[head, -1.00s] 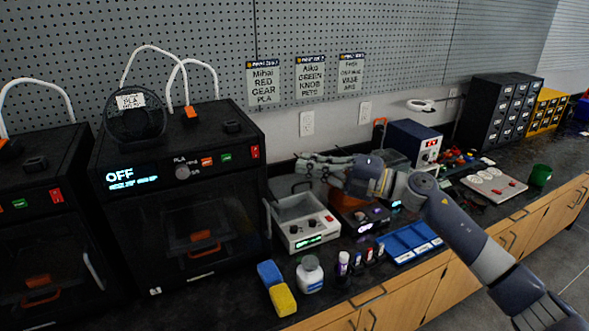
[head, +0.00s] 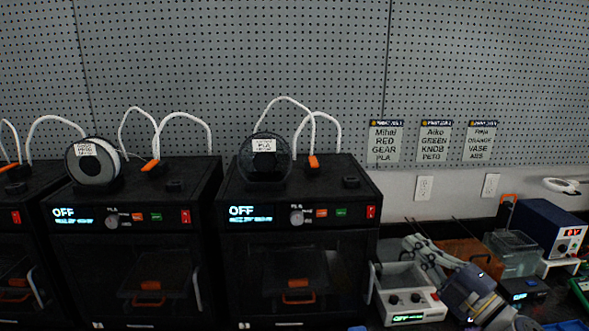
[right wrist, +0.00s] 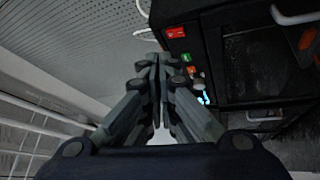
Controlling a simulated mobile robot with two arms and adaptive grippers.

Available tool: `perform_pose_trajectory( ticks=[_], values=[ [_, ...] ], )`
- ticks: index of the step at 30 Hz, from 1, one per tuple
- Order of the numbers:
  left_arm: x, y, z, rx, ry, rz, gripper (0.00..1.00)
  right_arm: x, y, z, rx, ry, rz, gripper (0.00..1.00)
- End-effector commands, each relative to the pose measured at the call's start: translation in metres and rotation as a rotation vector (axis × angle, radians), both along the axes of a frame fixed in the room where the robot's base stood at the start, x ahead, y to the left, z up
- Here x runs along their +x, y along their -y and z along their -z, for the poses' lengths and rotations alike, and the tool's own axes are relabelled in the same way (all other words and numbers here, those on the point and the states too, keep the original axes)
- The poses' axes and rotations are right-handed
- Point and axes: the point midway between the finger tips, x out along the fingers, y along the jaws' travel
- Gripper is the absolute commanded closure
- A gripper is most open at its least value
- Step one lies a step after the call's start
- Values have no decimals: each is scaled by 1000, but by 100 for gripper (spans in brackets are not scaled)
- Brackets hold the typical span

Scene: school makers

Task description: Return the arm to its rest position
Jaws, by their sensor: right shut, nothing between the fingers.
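My right gripper (head: 425,252) shows at the lower right of the head view, in front of the grey ultrasonic-like box and beside the right-hand printer. In the right wrist view its fingers (right wrist: 156,62) are together and hold nothing. My right arm runs off the bottom right of the head view. My left gripper is out of view.
Black printers stand along the bench, including a middle one (head: 135,265) and a right one (head: 300,265), both reading OFF. A grey box with knobs (head: 412,305), a clear container (head: 514,250) and a blue power supply (head: 548,228) stand at right. Label cards hang on the pegboard.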

Motion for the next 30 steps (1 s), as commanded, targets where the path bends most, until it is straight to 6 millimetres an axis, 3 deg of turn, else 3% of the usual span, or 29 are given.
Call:
perform_pose_trajectory(
  ticks=[5,11,17,21,24,30],
  values=[
    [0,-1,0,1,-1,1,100,-12,5,49,258,-165,200,100],
    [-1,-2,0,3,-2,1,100,-49,15,127,491,-439,440,100],
    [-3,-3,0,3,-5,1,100,-120,8,215,657,-793,663,100],
    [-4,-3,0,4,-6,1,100,-187,-8,266,726,-1060,791,100],
    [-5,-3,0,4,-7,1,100,-231,-22,289,749,-1224,853,100],
    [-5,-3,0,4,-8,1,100,-306,-49,312,761,-1489,932,100]
  ],
)
